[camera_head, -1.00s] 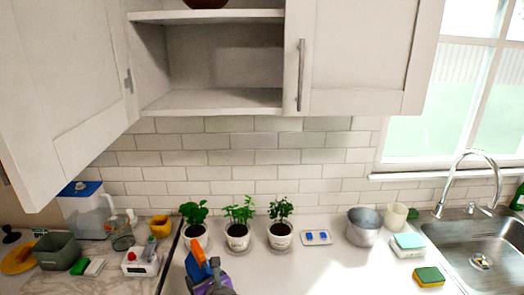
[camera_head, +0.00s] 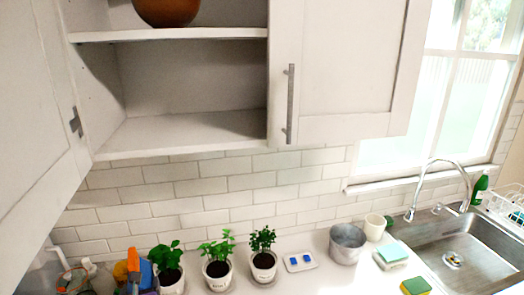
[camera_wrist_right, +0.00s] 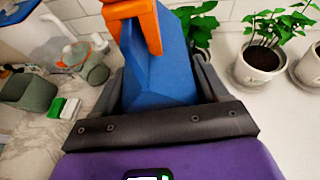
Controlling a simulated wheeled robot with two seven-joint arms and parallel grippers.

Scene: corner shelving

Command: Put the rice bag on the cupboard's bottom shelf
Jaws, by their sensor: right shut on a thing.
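The cupboard is open; its bottom shelf (camera_head: 190,133) is empty. A middle shelf board (camera_head: 170,34) is above it. My right gripper (camera_wrist_right: 165,85), with a purple body and dark fingers, is shut on a blue thing with an orange top piece, which I take to be the rice bag (camera_wrist_right: 160,75); no label is readable. My left gripper is not in view.
A brown bowl (camera_head: 167,10) sits on the middle shelf. An open door (camera_head: 35,110) stands at the left, a closed door (camera_head: 345,60) at the right. Several potted plants (camera_head: 217,268), a metal pot (camera_head: 347,243) and a sink (camera_head: 455,250) line the counter.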

